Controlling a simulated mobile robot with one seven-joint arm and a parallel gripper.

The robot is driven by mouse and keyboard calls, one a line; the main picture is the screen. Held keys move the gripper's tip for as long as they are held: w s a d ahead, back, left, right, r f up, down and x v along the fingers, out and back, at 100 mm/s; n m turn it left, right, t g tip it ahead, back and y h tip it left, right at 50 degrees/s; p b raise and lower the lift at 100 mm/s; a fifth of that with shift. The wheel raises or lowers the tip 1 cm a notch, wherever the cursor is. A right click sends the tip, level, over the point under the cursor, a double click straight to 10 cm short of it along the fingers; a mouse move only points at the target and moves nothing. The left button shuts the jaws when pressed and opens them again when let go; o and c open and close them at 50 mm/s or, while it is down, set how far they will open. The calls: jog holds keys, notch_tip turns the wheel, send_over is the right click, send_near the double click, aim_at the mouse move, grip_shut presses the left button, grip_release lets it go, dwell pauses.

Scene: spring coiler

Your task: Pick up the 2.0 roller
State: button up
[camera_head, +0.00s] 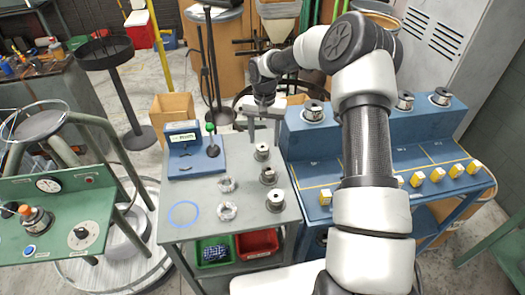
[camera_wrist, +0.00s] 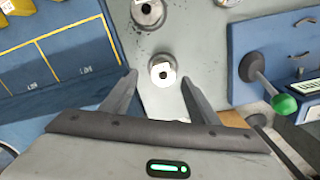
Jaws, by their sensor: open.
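Several small metallic rollers stand on the grey table. The far roller (camera_head: 261,152) is nearest my gripper; the middle roller (camera_head: 268,175) and the near roller (camera_head: 276,201) stand in line in front of it. I cannot read which one is the 2.0 roller. My gripper (camera_head: 263,138) is open and empty, pointing down over the far end of the row. In the wrist view, one roller (camera_wrist: 163,71) with a pale top appears between the spread fingertips, and another roller (camera_wrist: 148,13) shows beyond it. I cannot tell the exact height gap.
A blue bench (camera_head: 405,150) with several spools and yellow blocks adjoins the table's right. A blue device (camera_head: 196,163) with a green-knobbed lever stands left of the rollers. Two clear round items (camera_head: 227,198) lie nearby. Green (camera_head: 215,262) and red (camera_head: 257,250) bins sit below.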

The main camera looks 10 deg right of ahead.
aim_at(262, 147)
jog(key=shift+w+a+f+p, duration=0.1)
jog(key=shift+a+f+p, duration=0.1)
jog(key=shift+f, duration=1.15)
jog(key=shift+a+f+p, duration=0.1)
jog(key=shift+f+p, duration=0.1)
jog(key=shift+f, duration=1.15)
jog(key=shift+r, duration=0.1)
grip_shut()
